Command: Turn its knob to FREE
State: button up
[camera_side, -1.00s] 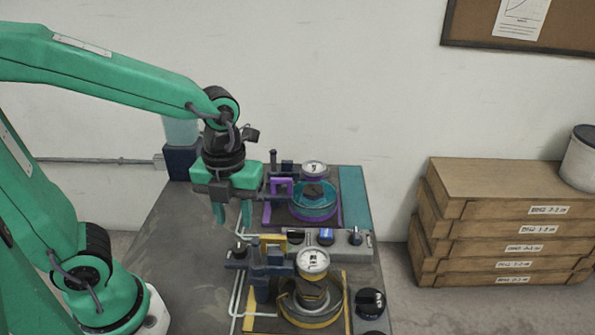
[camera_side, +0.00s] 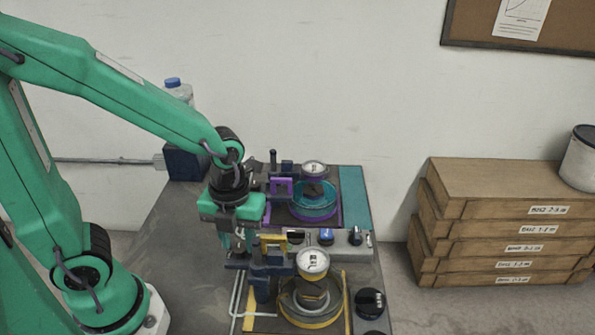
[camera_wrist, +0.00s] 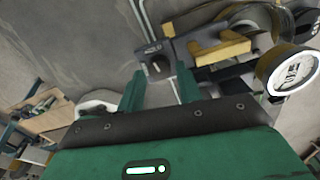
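A small dark knob (camera_wrist: 157,66) on a grey plate with a label shows in the wrist view, beside the yellow-marked lever frame (camera_wrist: 222,48). The label is too small to read. My gripper (camera_wrist: 158,82) is open, its two green fingers on either side of the knob in the picture; I cannot tell whether they touch it. In the side view, my gripper (camera_side: 236,242) points down at the left of the yellow lever frame (camera_side: 272,245) and mostly hides the knob.
A gauge (camera_side: 313,262) and a round yellow-rimmed wheel (camera_side: 312,303) stand right of the gripper. Behind is a purple lever frame (camera_side: 281,187) with a teal ring (camera_side: 315,203). Black knobs (camera_side: 370,302) sit at the right edge. Bare table (camera_side: 185,250) lies to the left.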

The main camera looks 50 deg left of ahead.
jog(key=shift+f, duration=0.65)
jog(key=c, duration=0.7)
